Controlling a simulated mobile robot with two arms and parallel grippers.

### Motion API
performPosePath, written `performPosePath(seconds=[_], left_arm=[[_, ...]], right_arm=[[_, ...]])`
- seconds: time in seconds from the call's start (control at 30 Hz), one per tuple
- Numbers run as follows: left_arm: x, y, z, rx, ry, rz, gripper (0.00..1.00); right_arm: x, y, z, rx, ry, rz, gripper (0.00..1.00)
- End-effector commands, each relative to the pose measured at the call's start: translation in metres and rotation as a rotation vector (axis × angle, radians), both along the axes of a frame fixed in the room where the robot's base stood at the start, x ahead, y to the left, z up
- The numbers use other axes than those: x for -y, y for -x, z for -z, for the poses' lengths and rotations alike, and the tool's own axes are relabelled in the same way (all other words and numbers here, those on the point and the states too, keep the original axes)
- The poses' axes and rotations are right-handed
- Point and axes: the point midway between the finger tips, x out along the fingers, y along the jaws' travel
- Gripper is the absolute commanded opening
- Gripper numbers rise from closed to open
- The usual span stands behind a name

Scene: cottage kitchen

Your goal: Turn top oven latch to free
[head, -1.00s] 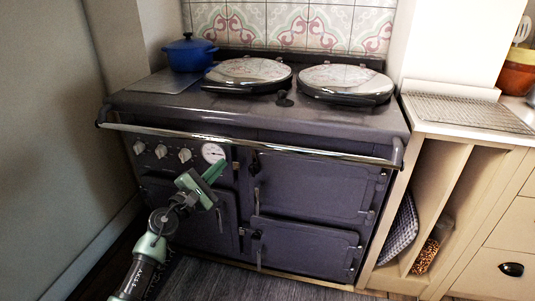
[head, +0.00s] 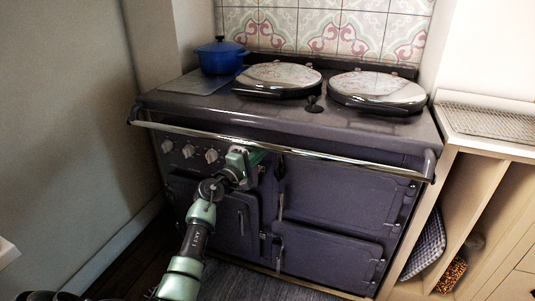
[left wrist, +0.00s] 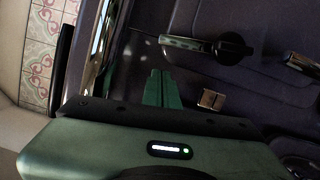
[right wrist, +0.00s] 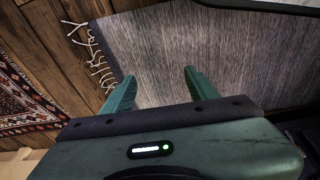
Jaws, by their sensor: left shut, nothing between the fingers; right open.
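The purple range cooker (head: 340,190) stands against the tiled wall. Its top oven door has a latch (head: 281,170) at its left edge. In the left wrist view the latch (left wrist: 232,44) is a black knob with a slim bar pointing toward the chrome rail. My left gripper (head: 256,157) is just under the rail, left of the latch; its shut, empty fingers (left wrist: 163,88) appear beside the bar, apart from it. My right gripper (right wrist: 156,88) is open and empty above a grey rug, out of the head view.
The chrome rail (head: 300,150) runs along the cooker's front, close above my left gripper. Control knobs (head: 190,151) are left of it. A lower oven door (head: 325,255) sits below. A blue pot (head: 220,57) is on top. The grey rug (right wrist: 200,50) lies on the floor.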

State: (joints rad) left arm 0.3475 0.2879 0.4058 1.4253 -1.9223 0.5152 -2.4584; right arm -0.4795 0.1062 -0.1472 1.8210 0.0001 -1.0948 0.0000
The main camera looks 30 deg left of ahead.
Motion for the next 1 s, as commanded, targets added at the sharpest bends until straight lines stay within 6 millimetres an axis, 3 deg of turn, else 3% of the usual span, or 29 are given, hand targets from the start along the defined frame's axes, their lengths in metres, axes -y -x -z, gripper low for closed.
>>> performPosePath(seconds=[0.3, 0.77, 1.0], left_arm=[[0.023, -0.005, -0.005, 0.002, 0.002, -0.002, 0.0], [0.026, -0.006, -0.006, -0.002, -0.012, -0.002, 0.0], [0.04, -0.009, -0.012, -0.027, -0.112, 0.0, 0.0]], right_arm=[[0.001, 0.012, 0.03, -0.022, 0.002, -0.004, 0.59], [0.001, 0.014, 0.033, -0.023, 0.002, -0.004, 0.59], [0.004, 0.036, 0.067, -0.051, 0.005, -0.009, 0.59]])
